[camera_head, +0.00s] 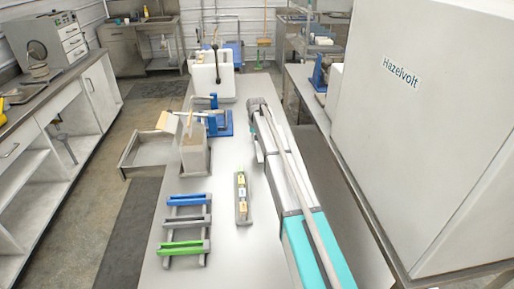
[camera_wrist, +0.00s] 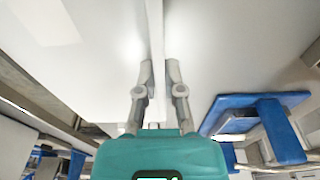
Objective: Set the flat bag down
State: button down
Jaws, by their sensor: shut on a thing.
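In the wrist view my gripper (camera_wrist: 159,68) has its two fingers closed on a thin, pale, upright sheet (camera_wrist: 156,38) seen edge-on. This is likely the flat bag; its faces cannot be made out. Broad white surfaces lie on both sides of it. In the head view my arm reaches away along the right side of the bench; I cannot make out the fingertips or the held bag there.
The pale bench (camera_head: 225,255) carries a rack with blue, grey and green bars (camera_head: 186,222), a narrow holder (camera_head: 242,200), a grey box (camera_head: 194,158), a blue-based device (camera_head: 222,124) and a white container (camera_head: 212,78). A white cabinet (camera_head: 430,130) stands right. Bare bench shows at front.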

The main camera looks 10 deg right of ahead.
jog(key=shift+w+d+f+b, duration=0.3)
jog(key=shift+d+f+b, duration=0.1)
jog(key=shift+f+b, duration=1.6)
jog(key=shift+f, duration=0.05)
jog(key=shift+f, duration=0.15)
jog(key=c, duration=0.8)
grip_release()
jog(key=shift+o, duration=0.2)
jog(key=shift+r, duration=0.3)
notch_tip(320, 180, up, 12)
jog(key=s+p, duration=0.1)
jog(key=p, duration=1.1)
jog(key=shift+s, duration=0.3)
jog(key=shift+a+f, duration=0.1)
